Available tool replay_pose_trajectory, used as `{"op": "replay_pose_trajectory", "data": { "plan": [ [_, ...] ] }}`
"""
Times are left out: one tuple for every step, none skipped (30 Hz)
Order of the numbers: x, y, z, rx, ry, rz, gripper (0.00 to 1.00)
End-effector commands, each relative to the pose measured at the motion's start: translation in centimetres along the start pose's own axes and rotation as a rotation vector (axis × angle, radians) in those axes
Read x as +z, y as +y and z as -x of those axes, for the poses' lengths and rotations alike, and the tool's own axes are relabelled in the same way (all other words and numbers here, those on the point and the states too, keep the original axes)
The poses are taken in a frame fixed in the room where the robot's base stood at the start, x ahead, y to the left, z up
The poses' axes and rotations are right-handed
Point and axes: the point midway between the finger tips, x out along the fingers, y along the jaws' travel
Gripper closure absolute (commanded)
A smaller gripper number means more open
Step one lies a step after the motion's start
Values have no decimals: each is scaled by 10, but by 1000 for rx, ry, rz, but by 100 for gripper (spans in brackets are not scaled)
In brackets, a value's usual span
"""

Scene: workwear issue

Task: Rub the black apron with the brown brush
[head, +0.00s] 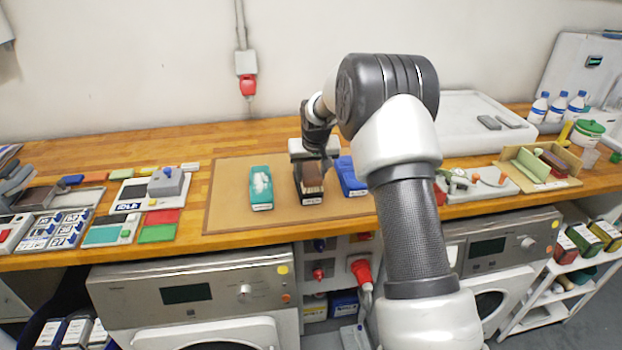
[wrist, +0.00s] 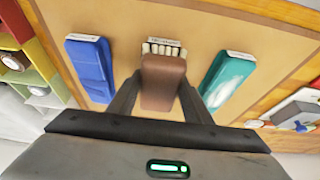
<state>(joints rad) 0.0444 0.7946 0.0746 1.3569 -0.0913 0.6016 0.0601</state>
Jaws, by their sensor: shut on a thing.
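My gripper (wrist: 160,98) is shut on the brown brush (wrist: 163,85), whose pale bristles show at its far end in the wrist view. In the head view the brown brush (head: 313,178) is over the black apron (head: 299,190), a folded dark bundle with a white label at its front edge. The brush and my gripper hide most of the apron. I cannot tell whether the bristles touch it. A teal folded apron (head: 262,187) with a whitish patch lies to the left in the head view, and a blue folded apron (head: 351,178) lies to the right.
The folded bundles lie on a tan mat (head: 228,195) on the wooden bench. Trays, boxes and coloured blocks crowd the left. A large white tray (head: 460,105) and a cardboard box (head: 560,180) are on the right. Free mat surrounds the teal bundle.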

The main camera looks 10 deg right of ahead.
Motion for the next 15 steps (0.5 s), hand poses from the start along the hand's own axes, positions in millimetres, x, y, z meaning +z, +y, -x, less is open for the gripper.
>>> {"op": "replay_pose_trajectory", "data": {
  "plan": [
    [-2, 0, 7, 0, 1, 0, 79],
    [-3, 0, 10, 0, 1, 0, 79],
    [-4, 0, 13, 0, 1, 0, 79],
    [-5, 0, 16, 0, 1, 0, 79],
    [-6, 0, 18, 0, 1, 0, 79],
    [-7, -1, 22, 0, 2, 0, 79],
    [-8, -1, 25, 0, 2, 0, 79],
    [-9, -1, 28, 0, 2, 0, 79],
    [-10, -1, 31, 0, 3, 0, 79],
    [-10, -1, 34, 0, 2, 0, 79],
    [-11, -1, 36, 0, 2, 0, 79],
    [-12, -1, 40, 0, 2, 0, 79],
    [-12, -1, 42, 0, 2, 0, 79],
    [-13, -1, 44, 0, 1, 0, 79],
    [-14, -1, 47, 0, 1, 0, 79]
  ]
}}
